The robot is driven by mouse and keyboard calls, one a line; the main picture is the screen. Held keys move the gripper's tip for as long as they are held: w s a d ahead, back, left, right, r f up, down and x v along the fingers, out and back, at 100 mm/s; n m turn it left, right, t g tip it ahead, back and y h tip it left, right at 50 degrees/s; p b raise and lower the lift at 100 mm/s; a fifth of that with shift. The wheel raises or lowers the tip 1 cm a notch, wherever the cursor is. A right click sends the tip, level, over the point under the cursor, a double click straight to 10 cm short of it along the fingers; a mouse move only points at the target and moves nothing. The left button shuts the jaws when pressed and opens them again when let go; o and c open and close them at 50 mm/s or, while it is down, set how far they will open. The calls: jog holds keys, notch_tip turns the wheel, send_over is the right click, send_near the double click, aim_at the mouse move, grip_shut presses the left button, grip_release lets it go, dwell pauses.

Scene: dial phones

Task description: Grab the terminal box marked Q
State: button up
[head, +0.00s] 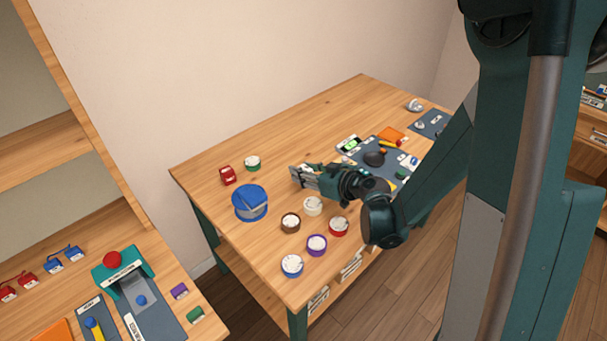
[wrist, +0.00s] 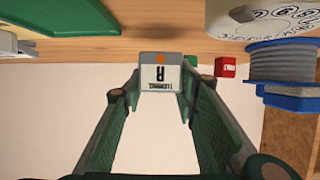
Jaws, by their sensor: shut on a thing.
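A small grey box with a white label (wrist: 160,73) sits between the fingertips of my gripper (wrist: 160,90). Its label shows upside down in the wrist view, with an orange mark, a letter that looks like R and a small line of text. I see no box marked Q in either view. In the head view my gripper (head: 305,177) is over the table, and the grey box (head: 296,174) shows at its tip. My fingers are shut on the box's sides. Whether the box touches the table is hard to tell.
A blue spool (head: 250,203) and a red block (head: 227,175) stand left of my gripper. A dark mat with parts (head: 374,158) lies to the right. The wooden table's back (head: 310,115) is clear.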

aim_at(304, 169)
jog(key=shift+r+p, duration=1)
jog(key=shift+r, duration=2.55)
